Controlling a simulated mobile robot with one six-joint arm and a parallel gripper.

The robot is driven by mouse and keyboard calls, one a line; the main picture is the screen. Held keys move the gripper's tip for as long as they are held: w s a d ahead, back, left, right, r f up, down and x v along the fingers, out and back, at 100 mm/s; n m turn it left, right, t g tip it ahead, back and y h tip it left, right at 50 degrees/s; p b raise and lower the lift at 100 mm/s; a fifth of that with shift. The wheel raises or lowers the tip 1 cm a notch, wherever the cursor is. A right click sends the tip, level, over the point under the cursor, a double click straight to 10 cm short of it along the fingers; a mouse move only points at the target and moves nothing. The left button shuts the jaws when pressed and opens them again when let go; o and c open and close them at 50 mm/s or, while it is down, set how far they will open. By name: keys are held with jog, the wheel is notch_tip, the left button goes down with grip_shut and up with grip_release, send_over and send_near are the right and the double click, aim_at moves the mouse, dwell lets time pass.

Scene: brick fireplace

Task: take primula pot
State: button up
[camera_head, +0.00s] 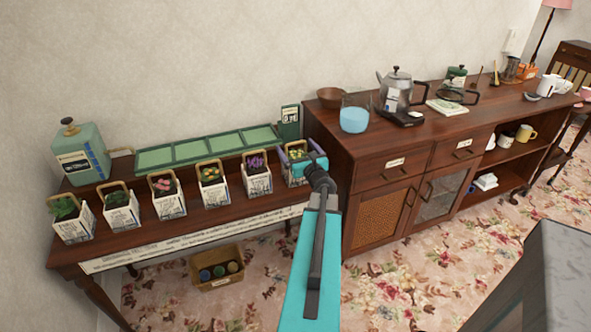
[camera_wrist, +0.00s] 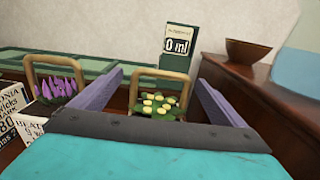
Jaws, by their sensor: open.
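A pot with pale yellow flowers (camera_head: 297,154) and a wooden hoop handle stands at the right end of the row on the plant table. It also shows in the wrist view (camera_wrist: 158,104), between my fingers. My gripper (camera_head: 301,150) is open, with one purple finger on each side of this pot; no grip on it shows. My gripper's body hides the pot's lower part in the wrist view, so its label cannot be read there.
A purple-flowered pot (camera_head: 257,172) stands just left of my gripper. The wooden sideboard (camera_head: 340,165) rises close on the right. A green tray (camera_head: 205,146) and a small sign (camera_head: 290,120) are behind.

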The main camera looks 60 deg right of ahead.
aim_at(293, 153)
jog(key=shift+p+x, duration=1)
jog(key=shift+x, duration=1.55)
jog(key=shift+d+f, duration=0.1)
jog(key=shift+s, duration=0.1)
jog(key=c, duration=1.7)
